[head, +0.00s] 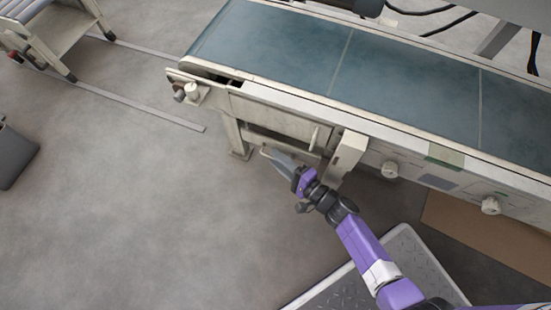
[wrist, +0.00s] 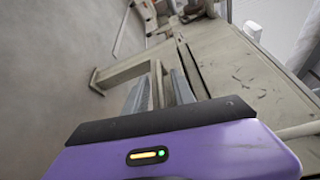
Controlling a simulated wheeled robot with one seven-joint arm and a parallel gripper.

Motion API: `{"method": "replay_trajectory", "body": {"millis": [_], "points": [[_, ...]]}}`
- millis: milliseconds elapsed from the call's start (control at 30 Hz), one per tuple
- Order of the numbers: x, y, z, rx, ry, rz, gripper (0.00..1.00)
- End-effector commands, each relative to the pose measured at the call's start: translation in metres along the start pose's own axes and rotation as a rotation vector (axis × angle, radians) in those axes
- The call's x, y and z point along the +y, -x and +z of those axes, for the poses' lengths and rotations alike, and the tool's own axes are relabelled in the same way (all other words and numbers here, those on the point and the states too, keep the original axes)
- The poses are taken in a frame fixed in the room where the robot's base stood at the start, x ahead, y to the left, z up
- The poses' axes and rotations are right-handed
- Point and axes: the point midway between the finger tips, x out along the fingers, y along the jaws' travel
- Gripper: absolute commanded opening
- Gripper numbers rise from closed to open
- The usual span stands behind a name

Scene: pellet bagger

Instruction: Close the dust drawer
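Under the left end of the conveyor in the head view is a cream front panel (head: 290,119) with a light upright bar at its right; it looks like the dust drawer's housing. The drawer's own edges are hard to tell apart from the frame. My gripper (head: 268,153) is low in front of it, pointing left along the lower edge. In the wrist view the fingers of my gripper (wrist: 158,88) stand apart, with a thin beige edge showing between them. I cannot tell whether they touch it. A large beige panel (wrist: 245,85) lies close on the right.
The blue conveyor belt (head: 290,50) runs above. A cream bracket (head: 346,153) stands right of my gripper, with knobs (head: 390,169) further right. A tread-plate platform (head: 395,262) lies below my arm.

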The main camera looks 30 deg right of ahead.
Motion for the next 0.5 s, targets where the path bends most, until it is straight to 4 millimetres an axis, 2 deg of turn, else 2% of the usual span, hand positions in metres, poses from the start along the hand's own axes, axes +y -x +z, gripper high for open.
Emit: {"method": "replay_trajectory", "body": {"millis": [167, 433, 500], "points": [[0.0007, -0.0119, -0.0003, 0.001, 0.000, 0.000, 0.31], [-0.0002, -0.0129, 0.0001, 0.000, 0.000, 0.001, 0.31], [-0.0001, -0.0128, 0.0001, 0.000, 0.000, 0.001, 0.17]]}}
